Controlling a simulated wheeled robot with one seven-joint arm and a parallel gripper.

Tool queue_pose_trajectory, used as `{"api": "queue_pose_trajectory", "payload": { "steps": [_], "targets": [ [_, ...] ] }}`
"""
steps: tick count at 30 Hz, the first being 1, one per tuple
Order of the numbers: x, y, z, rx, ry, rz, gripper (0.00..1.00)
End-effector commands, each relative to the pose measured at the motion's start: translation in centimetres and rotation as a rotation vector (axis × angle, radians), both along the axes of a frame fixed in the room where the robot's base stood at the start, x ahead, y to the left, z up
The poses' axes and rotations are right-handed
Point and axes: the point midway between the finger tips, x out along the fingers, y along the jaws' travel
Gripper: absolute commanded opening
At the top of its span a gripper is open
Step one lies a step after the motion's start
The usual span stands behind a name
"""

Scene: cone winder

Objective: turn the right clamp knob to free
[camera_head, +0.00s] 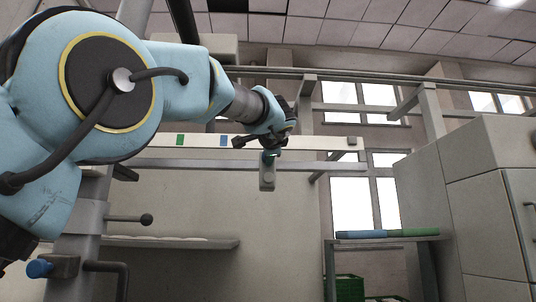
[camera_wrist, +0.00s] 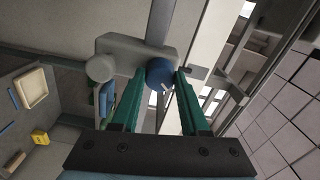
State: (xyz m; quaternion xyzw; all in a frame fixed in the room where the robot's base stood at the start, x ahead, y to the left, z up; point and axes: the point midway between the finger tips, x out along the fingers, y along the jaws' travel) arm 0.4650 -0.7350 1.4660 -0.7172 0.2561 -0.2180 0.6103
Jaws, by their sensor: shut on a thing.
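The right clamp knob (camera_wrist: 160,72) is a round blue knob on a grey clamp block (camera_wrist: 125,46) in the wrist view. A short white mark shows near its lower right edge. My gripper (camera_wrist: 159,80) has its two green fingers on either side of the knob, shut on it. In the head view my gripper (camera_head: 270,150) is at the hanging grey clamp block (camera_head: 267,180), below the white rail, and mostly hides the knob. Another blue knob (camera_head: 39,268) sits on a clamp at the lower left.
The white rail (camera_head: 300,142) carries a green and a blue patch. A rod with a dark ball end (camera_head: 146,219) sticks out at the left. A grey round piece (camera_wrist: 100,68) stands beside the clamp block. Grey cabinets (camera_head: 490,200) stand at the right.

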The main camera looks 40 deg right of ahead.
Motion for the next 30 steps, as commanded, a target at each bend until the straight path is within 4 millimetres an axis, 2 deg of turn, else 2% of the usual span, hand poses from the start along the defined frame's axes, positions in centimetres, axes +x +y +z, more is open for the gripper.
{"api": "queue_pose_trajectory", "payload": {
  "steps": [5, 6, 14, 23, 26, 30],
  "targets": [
    [0.0, -0.1, 0.0, 0.001, -0.001, -0.001, 0.00],
    [0.0, -0.1, 0.0, 0.001, -0.001, -0.001, 0.46],
    [0.0, 0.0, 0.0, 0.001, -0.001, 0.000, 0.75],
    [-0.2, 0.1, -0.1, 0.000, 0.000, -0.001, 0.75],
    [-0.9, 0.7, -0.2, -0.002, 0.000, -0.002, 0.75],
    [-2.9, 2.3, -0.4, -0.003, 0.001, -0.004, 0.75]
  ]
}}
